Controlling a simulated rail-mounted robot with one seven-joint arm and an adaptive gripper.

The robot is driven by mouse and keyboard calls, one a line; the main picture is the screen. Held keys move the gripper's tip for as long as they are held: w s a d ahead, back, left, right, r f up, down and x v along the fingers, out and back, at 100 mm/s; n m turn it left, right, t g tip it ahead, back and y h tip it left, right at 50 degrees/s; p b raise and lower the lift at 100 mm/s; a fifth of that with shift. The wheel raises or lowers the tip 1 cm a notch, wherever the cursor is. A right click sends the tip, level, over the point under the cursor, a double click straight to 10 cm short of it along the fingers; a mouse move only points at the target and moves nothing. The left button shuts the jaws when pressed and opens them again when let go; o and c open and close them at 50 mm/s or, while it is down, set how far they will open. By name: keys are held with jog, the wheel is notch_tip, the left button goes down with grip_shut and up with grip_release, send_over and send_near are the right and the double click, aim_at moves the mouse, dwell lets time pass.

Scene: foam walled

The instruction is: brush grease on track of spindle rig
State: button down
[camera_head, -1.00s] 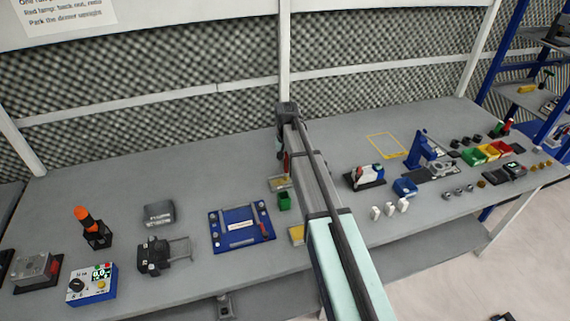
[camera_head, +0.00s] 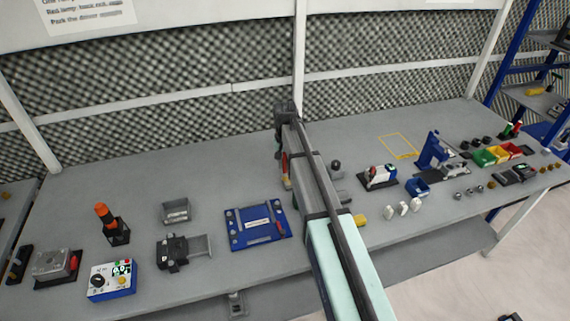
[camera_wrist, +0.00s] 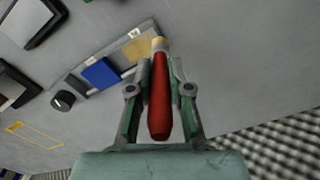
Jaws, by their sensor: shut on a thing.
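My gripper (camera_wrist: 160,88) is shut on a brush with a red handle (camera_wrist: 160,105). Its pale yellow tip (camera_wrist: 158,44) points away from the gripper. In the wrist view the tip overlaps the end of a long grey rig (camera_wrist: 112,60) with a blue block (camera_wrist: 100,73), a tan patch (camera_wrist: 137,50) and a black knob (camera_wrist: 63,100). This may be the spindle rig; no label confirms it. I cannot tell whether tip and rig touch. In the head view the red handle (camera_head: 285,166) shows beside my arm, which hides most of the rig; its knob (camera_head: 336,164) shows.
A blue plate fixture (camera_head: 240,240) and a dark vise-like device (camera_head: 172,252) stand left of my arm. A red-and-white device (camera_head: 380,174), a blue bin (camera_head: 417,187) and white pieces (camera_head: 403,208) stand to the right. The foam wall (camera_head: 190,115) is behind the bench.

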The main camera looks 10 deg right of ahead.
jog(key=shift+d+r, duration=0.2)
jog(key=shift+r, duration=0.4)
jog(key=shift+r+p, duration=1.45)
jog(key=shift+r, duration=1)
jog(key=shift+a, duration=0.1)
